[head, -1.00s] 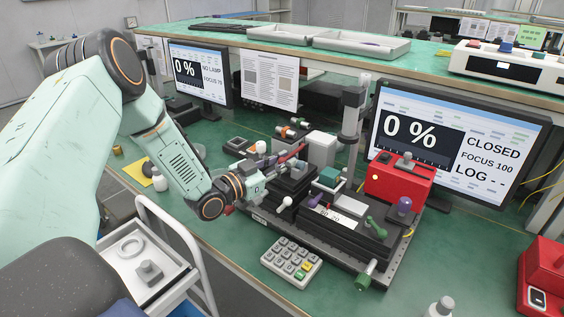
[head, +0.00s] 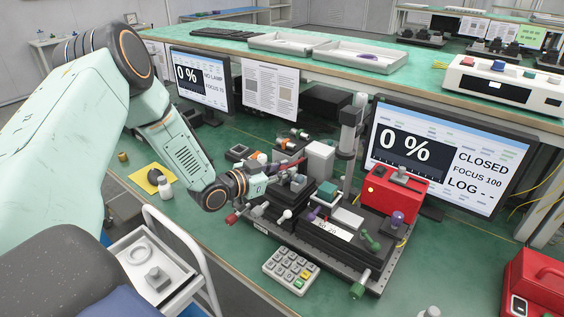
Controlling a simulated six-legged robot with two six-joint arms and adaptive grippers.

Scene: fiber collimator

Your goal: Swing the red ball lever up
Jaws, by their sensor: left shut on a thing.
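The optical rig (head: 378,283) is a black base carrying small stages and coloured knobs on the green bench. My left gripper (head: 268,182) reaches in over the rig's left end. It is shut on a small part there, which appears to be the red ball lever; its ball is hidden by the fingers. A slanted red part (head: 291,162) shows just beyond the fingertips. A separate red knob (head: 231,218) sticks out at the rig's left end, below the gripper and apart from it. My right gripper is not in view.
A keypad (head: 290,270) lies in front of the rig. A red box (head: 393,190) and a monitor (head: 448,150) reading 0 % and CLOSED stand behind.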

